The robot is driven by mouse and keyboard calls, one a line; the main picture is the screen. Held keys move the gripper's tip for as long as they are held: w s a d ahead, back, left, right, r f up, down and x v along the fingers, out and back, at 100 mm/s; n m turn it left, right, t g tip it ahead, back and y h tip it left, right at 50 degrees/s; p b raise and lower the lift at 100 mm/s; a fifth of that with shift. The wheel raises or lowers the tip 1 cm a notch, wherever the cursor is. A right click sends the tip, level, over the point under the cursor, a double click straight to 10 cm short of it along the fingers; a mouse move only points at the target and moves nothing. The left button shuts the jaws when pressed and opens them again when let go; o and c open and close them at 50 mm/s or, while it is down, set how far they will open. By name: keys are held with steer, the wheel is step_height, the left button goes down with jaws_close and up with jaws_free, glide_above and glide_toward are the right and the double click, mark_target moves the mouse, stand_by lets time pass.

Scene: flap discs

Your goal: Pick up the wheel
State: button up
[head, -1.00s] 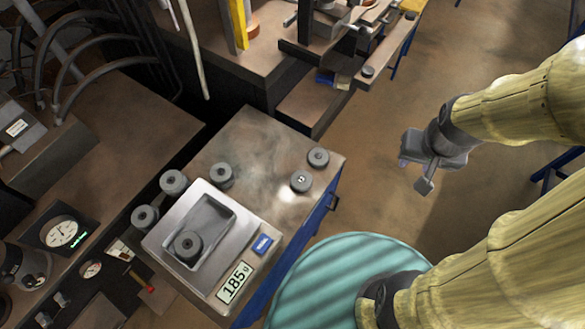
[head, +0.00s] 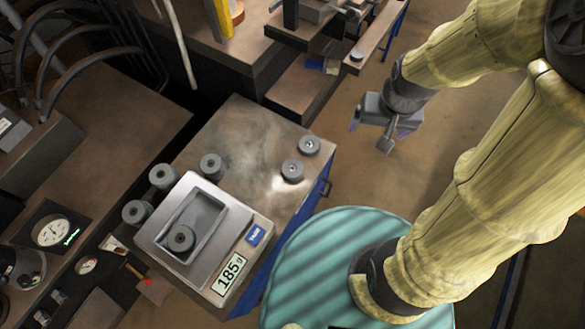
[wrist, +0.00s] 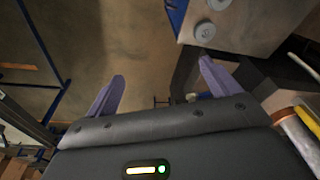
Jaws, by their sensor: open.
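Several dark grey wheels with centre holes are in the head view. Two wheels, (head: 309,145) and (head: 292,170), sit near the right edge of the metal bench top; two discs also show at the top of the wrist view (wrist: 205,31). Other wheels stand further left (head: 211,164), (head: 164,176), (head: 137,213). One wheel (head: 181,238) lies in the tray on the scale (head: 165,247), which reads 185 g. My gripper (head: 371,132) is open and empty, in the air right of the bench, apart from every wheel. Its spread fingers show in the wrist view (wrist: 161,72).
A round teal surface (head: 300,262) is in front of the bench. A dial gauge (head: 52,232) stands on the left-hand bench. Machinery and a narrow far bench (head: 375,45) are at the back. Open brown floor (head: 345,180) lies below my gripper.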

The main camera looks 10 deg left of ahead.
steer(key=w+a+f+g, duration=0.15)
steer(key=a+f, duration=0.25)
steer(key=a, duration=0.5)
steer(key=n+p, duration=0.1)
glide_above(294, 167)
steer(key=shift+g, duration=0.35)
step_height(294, 167, down, 5)
steer(key=shift+r, duration=0.1)
steer(key=shift+n, duration=0.3)
step_height(294, 167, down, 12)
steer(key=shift+f+p, duration=0.15)
steer(key=shift+p, duration=0.95)
